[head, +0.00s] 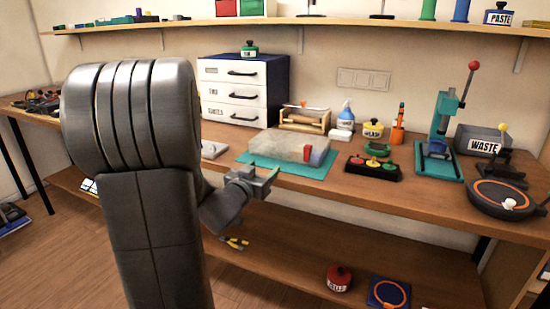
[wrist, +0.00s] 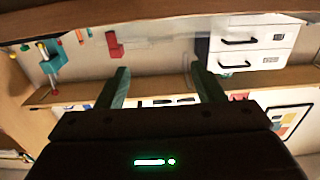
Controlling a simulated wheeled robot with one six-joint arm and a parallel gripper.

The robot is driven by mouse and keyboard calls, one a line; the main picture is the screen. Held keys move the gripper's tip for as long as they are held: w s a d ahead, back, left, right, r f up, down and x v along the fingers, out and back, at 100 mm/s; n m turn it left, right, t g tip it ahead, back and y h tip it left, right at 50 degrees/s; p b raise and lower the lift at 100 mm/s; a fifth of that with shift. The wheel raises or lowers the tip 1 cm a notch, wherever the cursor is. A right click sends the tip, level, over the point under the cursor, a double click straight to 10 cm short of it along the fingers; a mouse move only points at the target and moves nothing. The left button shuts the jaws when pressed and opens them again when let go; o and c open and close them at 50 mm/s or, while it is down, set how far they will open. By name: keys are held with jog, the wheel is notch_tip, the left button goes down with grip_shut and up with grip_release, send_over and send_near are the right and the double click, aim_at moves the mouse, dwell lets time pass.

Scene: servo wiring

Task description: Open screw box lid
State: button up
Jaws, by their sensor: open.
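A pale, see-through box (head: 283,146) with a red piece (head: 307,154) on its front right sits on a teal mat (head: 318,170) on the workbench. It looks like the screw box, and its lid appears closed. My gripper (head: 272,182) is at the bench's front edge, in front of and a little left of the box, apart from it. In the wrist view my gripper (wrist: 160,68) shows two green fingers spread apart with nothing between them.
A white drawer cabinet (head: 232,92) stands behind the box to the left. A tray with colored pieces (head: 372,168) is to its right, then a teal press (head: 438,145). A shelf (head: 330,20) runs above.

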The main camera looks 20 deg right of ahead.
aim_at(279, 152)
jog(key=x, duration=1)
jog(key=shift+w+d+b, duration=0.1)
jog(key=shift+b, duration=0.3)
grip_shut()
